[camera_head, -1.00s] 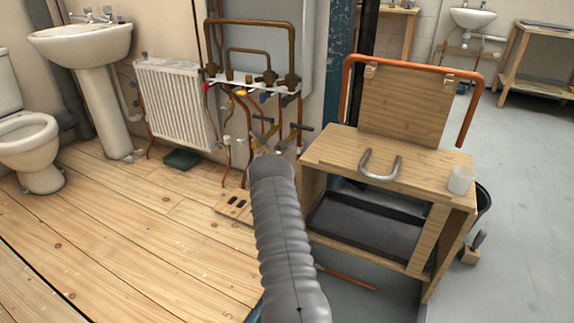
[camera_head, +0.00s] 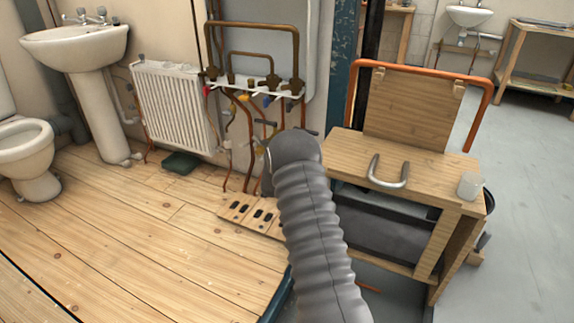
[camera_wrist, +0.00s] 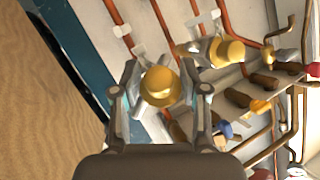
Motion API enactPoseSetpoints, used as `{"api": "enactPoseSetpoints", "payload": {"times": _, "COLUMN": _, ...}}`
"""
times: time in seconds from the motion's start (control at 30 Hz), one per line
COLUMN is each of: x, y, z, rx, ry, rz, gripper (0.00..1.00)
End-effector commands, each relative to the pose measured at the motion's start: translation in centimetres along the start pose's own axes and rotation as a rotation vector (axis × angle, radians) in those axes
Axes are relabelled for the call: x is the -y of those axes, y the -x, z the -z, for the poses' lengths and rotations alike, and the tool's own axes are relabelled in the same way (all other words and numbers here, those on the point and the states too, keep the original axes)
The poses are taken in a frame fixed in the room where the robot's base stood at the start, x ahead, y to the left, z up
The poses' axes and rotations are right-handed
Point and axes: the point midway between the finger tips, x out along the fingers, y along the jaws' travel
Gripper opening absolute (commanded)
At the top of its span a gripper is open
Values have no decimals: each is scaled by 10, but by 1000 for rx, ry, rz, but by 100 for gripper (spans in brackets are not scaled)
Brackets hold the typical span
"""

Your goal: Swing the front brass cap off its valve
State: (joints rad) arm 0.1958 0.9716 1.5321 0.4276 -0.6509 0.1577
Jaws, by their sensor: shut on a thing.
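In the wrist view a round brass cap (camera_wrist: 160,84) sits between the two fingers of my gripper (camera_wrist: 158,92), which is shut on it. The valve behind this cap is mostly hidden by the cap and fingers. A second brass cap (camera_wrist: 224,51) on a silvery fitting lies just to the upper right, apart from my fingers. In the head view my grey arm covers the gripper and the held cap.
Copper pipes (camera_head: 250,130) and a white radiator (camera_head: 172,105) line the wall. A slotted board (camera_head: 248,213) lies on the floor near my arm.

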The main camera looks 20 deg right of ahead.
Motion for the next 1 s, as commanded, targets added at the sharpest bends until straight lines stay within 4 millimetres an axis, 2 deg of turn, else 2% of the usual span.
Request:
{"api": "enactPoseSetpoints", "payload": {"times": 0.37, "x": -2, "y": 0, "z": -2, "rx": 6, "ry": -2, "rz": -5, "gripper": 0}}
{"api": "enactPoseSetpoints", "payload": {"times": 0.4, "x": -2, "y": 0, "z": -2, "rx": 6, "ry": -2, "rz": -5, "gripper": 52}}
{"api": "enactPoseSetpoints", "payload": {"times": 0.83, "x": 2, "y": 1, "z": -2, "rx": 4, "ry": 1, "rz": 2, "gripper": 52}}
{"api": "enactPoseSetpoints", "payload": {"times": 1.0, "x": 2, "y": 10, "z": 0, "rx": 3, "ry": 0, "rz": 2, "gripper": 52}}
